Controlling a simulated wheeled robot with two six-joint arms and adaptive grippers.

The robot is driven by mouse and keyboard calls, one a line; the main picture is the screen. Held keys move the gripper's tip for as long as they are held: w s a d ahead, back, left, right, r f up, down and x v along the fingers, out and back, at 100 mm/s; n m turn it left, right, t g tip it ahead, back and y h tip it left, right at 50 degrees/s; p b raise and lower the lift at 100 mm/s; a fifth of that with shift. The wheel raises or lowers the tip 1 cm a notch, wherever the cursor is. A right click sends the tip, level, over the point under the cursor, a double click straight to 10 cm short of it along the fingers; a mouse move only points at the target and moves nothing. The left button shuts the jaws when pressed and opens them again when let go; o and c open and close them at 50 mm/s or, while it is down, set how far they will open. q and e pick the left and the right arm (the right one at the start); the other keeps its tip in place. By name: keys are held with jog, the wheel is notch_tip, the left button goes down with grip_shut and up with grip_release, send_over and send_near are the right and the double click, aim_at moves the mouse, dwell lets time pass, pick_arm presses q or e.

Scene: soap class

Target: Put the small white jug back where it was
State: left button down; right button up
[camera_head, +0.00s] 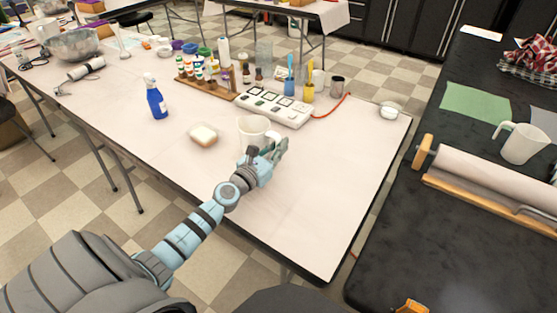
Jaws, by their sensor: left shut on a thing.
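The small white jug (252,131) is above or on the white table (330,205), near its front middle. I cannot tell whether its base touches the table. My left gripper (272,149) is shut on the jug at its handle side, and its fingers hide part of the jug's right side. The jug looks about upright. My right gripper is not in view.
A soap dish (204,135) and a blue spray bottle (156,98) stand left of the jug. The table's right front is clear. Another white jug (521,144) stands on the black table (395,245).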

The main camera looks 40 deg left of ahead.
pick_arm(q)
jog(key=shift+f, duration=0.65)
jog(key=c, duration=1.7)
grip_release()
jog(key=shift+r, duration=0.1)
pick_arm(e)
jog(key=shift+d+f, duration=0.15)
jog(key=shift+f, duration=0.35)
pick_arm(q)
jog(key=shift+r, duration=0.25)
jog(key=s, duration=1.2)
jog(key=shift+d+f+b, duration=0.1)
jog(key=shift+b, duration=0.3)
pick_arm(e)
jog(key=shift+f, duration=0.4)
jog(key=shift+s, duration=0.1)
